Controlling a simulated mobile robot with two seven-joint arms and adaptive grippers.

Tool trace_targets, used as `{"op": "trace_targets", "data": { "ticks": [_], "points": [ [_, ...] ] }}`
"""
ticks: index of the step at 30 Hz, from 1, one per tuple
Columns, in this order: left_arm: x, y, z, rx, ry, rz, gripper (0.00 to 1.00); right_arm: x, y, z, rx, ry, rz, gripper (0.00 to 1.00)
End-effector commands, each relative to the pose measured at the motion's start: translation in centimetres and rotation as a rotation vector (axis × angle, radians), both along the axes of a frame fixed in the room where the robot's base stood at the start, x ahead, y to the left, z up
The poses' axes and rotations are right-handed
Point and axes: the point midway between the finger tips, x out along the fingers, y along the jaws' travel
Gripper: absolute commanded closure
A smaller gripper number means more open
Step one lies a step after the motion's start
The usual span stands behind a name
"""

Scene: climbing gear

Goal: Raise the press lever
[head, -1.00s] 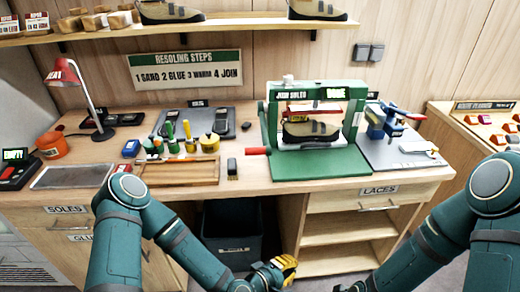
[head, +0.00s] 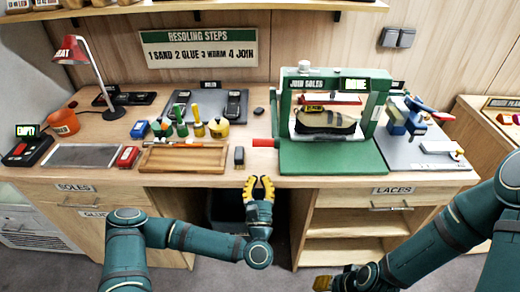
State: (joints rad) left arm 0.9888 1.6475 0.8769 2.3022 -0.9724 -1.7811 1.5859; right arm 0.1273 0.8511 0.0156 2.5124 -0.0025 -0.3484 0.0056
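The green press (head: 286,105) stands on the bench right of centre, with signs reading "JOIN SOLES" and "DONE". Its lever has a red handle (head: 264,142) that sticks out level to the left, low on the press's left side. A brown and black shoe (head: 325,121) sits inside the press, below a red bar (head: 331,99). My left gripper (head: 259,182) has yellow fingers, spread apart and empty, pointing up at the bench's front edge, below the red handle and apart from it. My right gripper (head: 324,283) is low in the picture, partly hidden by its arm.
A black brush (head: 239,155) and a wooden tray (head: 146,160) lie left of the handle. Glue pots and bottles stand behind the tray. A grey board (head: 405,152) with a blue clamp (head: 405,118) is right of the press. The bench front edge (head: 300,180) lies near my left gripper.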

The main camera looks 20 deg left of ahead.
Motion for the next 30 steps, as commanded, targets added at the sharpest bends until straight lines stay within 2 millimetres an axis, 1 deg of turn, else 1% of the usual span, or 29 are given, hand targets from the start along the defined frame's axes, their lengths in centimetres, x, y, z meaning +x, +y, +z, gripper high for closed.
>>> {"op": "trace_targets", "data": {
  "ticks": [5, 8, 15, 19, 24, 30],
  "points": [
    [0.9, 0.2, 0.4, 0.004, 0.001, 0.001, 1.0, 0.0, 0.0, 0.1, 0.0, 0.0, 0.0, 0.53],
    [2.2, 0.6, 1.0, 0.004, -0.001, 0.001, 1.0, 0.0, 0.0, 0.1, 0.0, 0.0, 0.0, 0.53],
    [5.9, 1.7, 2.5, 0.006, 0.0, 0.0, 1.0, 0.0, 0.0, 0.3, 0.0, 0.001, 0.0, 0.53],
    [7.6, 2.1, 3.2, 0.005, 0.001, 0.0, 1.0, 0.0, 0.0, 0.3, 0.0, 0.001, 0.0, 0.53],
    [8.7, 2.4, 3.6, 0.003, 0.002, -0.003, 1.0, 0.0, 0.0, 0.3, 0.0, 0.001, 0.0, 0.53],
    [8.9, 2.5, 3.7, 0.002, 0.003, -0.002, 1.0, 0.0, 0.0, 0.3, 0.0, 0.001, 0.0, 0.53]
  ]
}}
